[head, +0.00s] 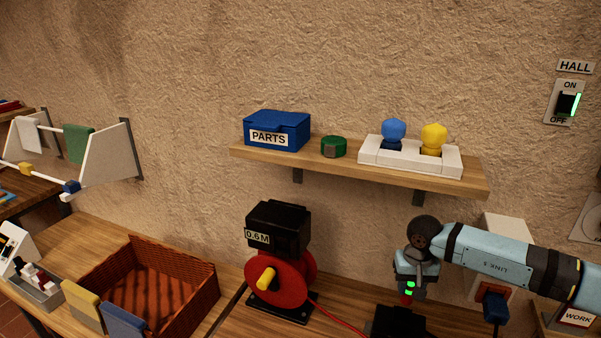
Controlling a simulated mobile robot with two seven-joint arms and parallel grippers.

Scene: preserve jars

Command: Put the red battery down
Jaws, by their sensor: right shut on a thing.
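My right arm comes in from the right, and its gripper (408,294) points down over the right part of the workbench. It is shut on the red battery (405,300), of which only a small red part shows below the green lights. The rest of the battery is hidden by the gripper. A black block (400,322) stands directly below, cut off by the bottom edge of the picture. I cannot tell whether the battery touches it. My left gripper is out of view.
A red cable reel (283,283) stands left of the gripper, its red cord running right along the bench. A wicker basket (205,300) is further left. Above, a wooden shelf (330,171) holds a blue PARTS box (277,130). A white box (505,235) is behind my arm.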

